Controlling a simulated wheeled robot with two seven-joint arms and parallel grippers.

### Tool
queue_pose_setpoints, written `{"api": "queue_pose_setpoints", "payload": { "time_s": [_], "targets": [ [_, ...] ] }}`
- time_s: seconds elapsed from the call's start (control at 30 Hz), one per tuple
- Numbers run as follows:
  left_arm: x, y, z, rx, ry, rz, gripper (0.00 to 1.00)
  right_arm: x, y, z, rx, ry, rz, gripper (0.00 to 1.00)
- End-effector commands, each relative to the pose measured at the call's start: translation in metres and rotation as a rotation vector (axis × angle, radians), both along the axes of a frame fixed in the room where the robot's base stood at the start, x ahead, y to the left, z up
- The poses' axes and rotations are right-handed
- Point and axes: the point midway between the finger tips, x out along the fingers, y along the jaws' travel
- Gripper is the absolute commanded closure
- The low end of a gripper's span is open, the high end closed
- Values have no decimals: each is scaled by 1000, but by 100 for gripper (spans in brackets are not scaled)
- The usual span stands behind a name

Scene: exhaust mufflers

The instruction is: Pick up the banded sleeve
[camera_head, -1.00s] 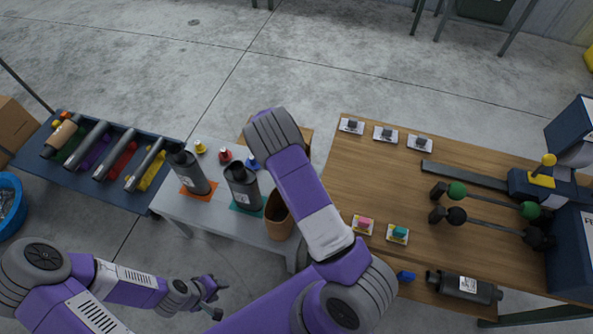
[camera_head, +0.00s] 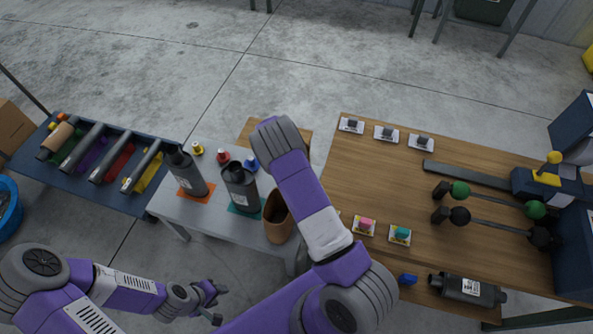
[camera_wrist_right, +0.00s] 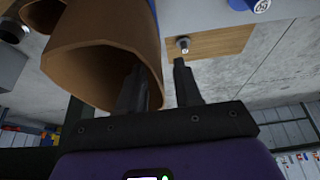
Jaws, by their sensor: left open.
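A brown hollow sleeve (camera_head: 279,220) stands open end up at the right end of the grey table, beside my right arm. It also shows large in the right wrist view (camera_wrist_right: 85,55); no band on it can be made out for certain. My right gripper (camera_wrist_right: 158,85) is open there, with one finger in front of or inside the sleeve's mouth and the other outside its wall. The head view does not show its fingers. My left gripper (camera_head: 219,303) is open and empty, low in front of the grey table, well apart from the sleeve.
Two dark canisters (camera_head: 187,174) (camera_head: 240,187) stand on orange and teal mats left of the sleeve. Small yellow, red and blue pieces sit behind them. A navy rack (camera_head: 110,197) holds several tubes at the left. A wooden table (camera_head: 370,190) with parts lies right.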

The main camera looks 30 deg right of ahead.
Motion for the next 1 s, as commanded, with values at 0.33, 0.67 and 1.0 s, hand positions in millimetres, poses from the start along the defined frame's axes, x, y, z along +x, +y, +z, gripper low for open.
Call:
{"api": "queue_pose_setpoints", "payload": {
  "time_s": [0.33, 0.67, 1.0],
  "targets": [
    [0, 0, -5, 0, 0, 0, 57, 0, 0, -3, 0, 0, 0, 66],
    [0, 0, -5, 0, 0, 0, 57, 0, 0, -3, 0, 0, 0, 83],
    [0, 0, -5, 0, 0, 0, 57, 0, 0, -3, 0, 0, 0, 100]
  ]
}}
